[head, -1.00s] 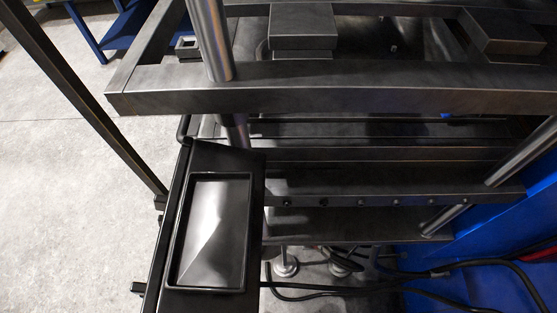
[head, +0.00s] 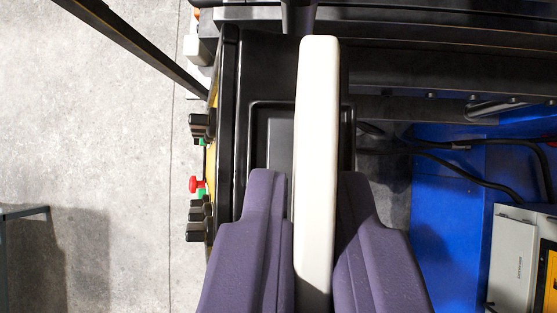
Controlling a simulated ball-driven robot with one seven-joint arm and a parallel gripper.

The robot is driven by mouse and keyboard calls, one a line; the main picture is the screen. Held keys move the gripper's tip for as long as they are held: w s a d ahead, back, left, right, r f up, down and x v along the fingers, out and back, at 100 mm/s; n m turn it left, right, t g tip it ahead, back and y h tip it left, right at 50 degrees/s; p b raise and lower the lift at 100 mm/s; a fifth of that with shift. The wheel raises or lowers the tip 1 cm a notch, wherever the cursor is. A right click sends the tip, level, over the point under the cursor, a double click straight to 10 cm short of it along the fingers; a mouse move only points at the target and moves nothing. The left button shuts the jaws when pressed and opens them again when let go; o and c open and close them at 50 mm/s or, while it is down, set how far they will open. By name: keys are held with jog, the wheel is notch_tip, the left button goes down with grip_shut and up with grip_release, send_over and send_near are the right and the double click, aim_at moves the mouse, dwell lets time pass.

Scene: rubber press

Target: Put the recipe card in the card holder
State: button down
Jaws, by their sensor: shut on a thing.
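My gripper (head: 310,178) comes in from the bottom, with two purple fingers. It is shut on a long cream-white slab, which I take to be the recipe card (head: 317,110). The card lies lengthwise between the fingers and its rounded far end reaches well beyond the fingertips. Below it is a black panel with a raised-rim, shallow tray (head: 275,104), partly hidden by the card and fingers. I cannot tell whether this tray is the card holder; nothing else clearly reads as one.
Black knobs (head: 200,125) and a red button (head: 195,185) stick out at the panel's left side. Dark press bars cross the top right. Cables run over a blue body (head: 450,200) at right, near a grey box (head: 510,262). Open concrete floor lies at left.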

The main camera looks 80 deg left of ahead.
jog(key=shift+f, duration=0.6)
jog(key=shift+d, duration=0.1)
jog(key=shift+s, duration=0.1)
jog(key=c, duration=1.6)
grip_release()
jog(key=shift+f, duration=0.15)
jog(key=o, duration=0.4)
jog(key=shift+o, duration=0.2)
